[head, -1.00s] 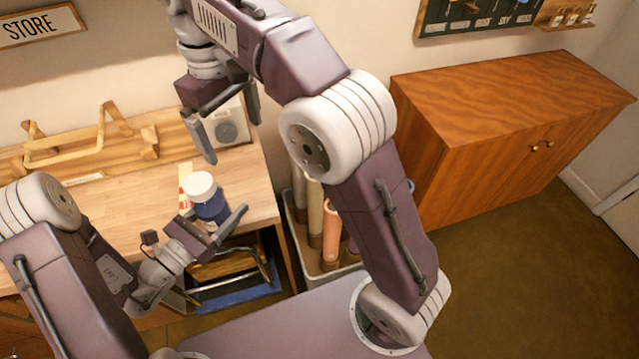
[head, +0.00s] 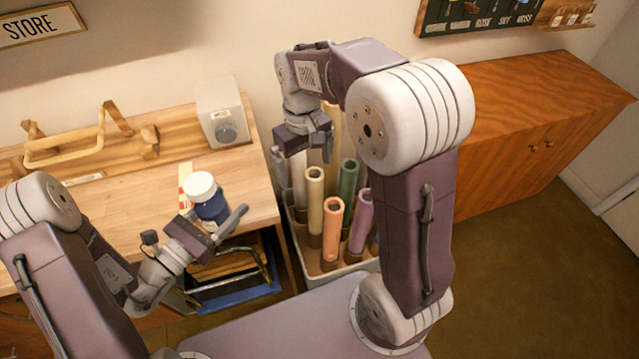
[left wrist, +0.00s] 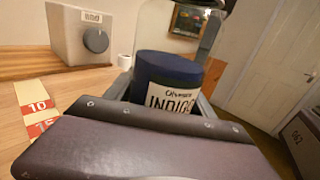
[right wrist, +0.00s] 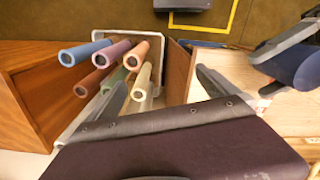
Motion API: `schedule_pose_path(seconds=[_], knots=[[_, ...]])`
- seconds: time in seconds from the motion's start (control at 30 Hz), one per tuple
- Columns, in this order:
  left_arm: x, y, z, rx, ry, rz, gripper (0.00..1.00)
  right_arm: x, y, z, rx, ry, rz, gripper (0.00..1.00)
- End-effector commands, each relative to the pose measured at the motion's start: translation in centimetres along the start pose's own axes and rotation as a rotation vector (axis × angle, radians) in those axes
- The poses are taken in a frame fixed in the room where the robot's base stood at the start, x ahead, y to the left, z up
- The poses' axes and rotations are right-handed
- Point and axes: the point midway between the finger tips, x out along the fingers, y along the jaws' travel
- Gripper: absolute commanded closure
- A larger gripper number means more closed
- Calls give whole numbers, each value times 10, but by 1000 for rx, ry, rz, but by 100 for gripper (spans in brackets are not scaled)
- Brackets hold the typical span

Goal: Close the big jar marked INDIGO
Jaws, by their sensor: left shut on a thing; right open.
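The INDIGO jar (head: 211,208) is dark blue with a white top (head: 201,185), at the right front edge of the wooden table. In the left wrist view, its INDIGO label (left wrist: 170,98) faces me, with clear glass above the blue part; its top is out of frame. My left gripper (head: 213,222) is shut around the jar's lower part. The white top sits on the jar; I cannot tell how tightly. My right gripper (head: 303,158) is open and empty, right of the jar, above the bin of tubes. The jar also shows at the right wrist view's right edge (right wrist: 305,72).
A white bin (head: 337,268) of several coloured tubes stands right of the table (head: 120,215). A grey box with a dial (head: 222,112) and a wooden rack (head: 70,145) stand at the table's back. A wooden cabinet (head: 510,130) is on the right.

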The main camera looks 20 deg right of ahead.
Motion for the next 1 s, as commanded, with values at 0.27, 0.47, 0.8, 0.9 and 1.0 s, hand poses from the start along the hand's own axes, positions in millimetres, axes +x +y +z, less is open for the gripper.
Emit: schedule_pose_path(seconds=[0.27,0.47,0.8,0.9,1.0], knots=[[0,0,1,1,-2,0,100,41,15,23,77,-2,0,2],[0,0,1,1,-2,0,100,54,18,30,101,0,0,2],[0,0,1,1,-2,0,100,55,19,31,104,0,0,2],[0,0,1,1,-2,0,100,59,20,24,129,42,4,2],[0,0,1,1,-2,0,100,79,14,43,180,69,-1,2]])
